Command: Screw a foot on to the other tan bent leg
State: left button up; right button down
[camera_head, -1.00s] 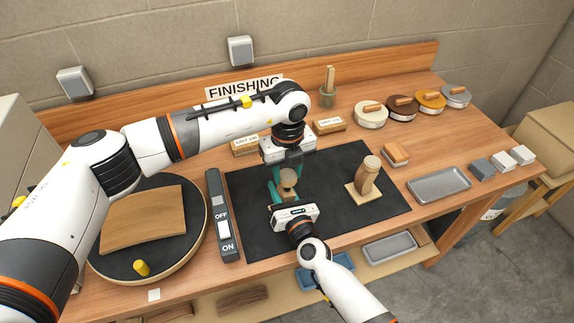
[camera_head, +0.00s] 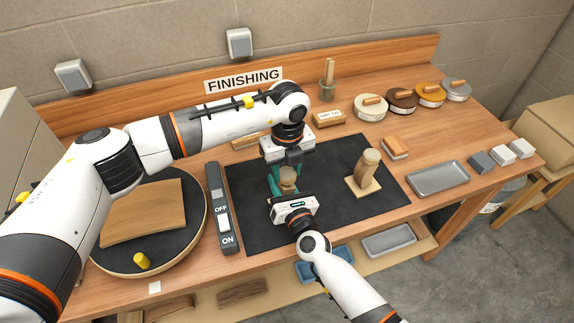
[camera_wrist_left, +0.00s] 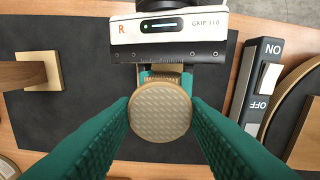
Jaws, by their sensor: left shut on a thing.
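My left gripper (camera_head: 284,182) points down over the mat. In the left wrist view its teal fingers (camera_wrist_left: 160,112) are shut on a round foot (camera_wrist_left: 160,108) with a textured, tan-rimmed face. The foot also shows in the head view (camera_head: 288,174). A tan piece below it is mostly hidden, so I cannot tell how the two meet. My right gripper comes in from the front; its body shows marked R in the wrist view. Its teal fingertips (camera_wrist_left: 165,77) show just behind the foot; their grip is hidden.
A dark mat (camera_head: 330,215) lies under the work. A switch box (camera_head: 222,210) and a turntable (camera_head: 200,225) with a curved wood panel are at left. A sanding block (camera_head: 395,147) and a grey tray (camera_head: 438,178) are at right. Round tins line the back right.

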pick_arm(q)
jog(key=shift+f, duration=0.55)
dwell(0.4)
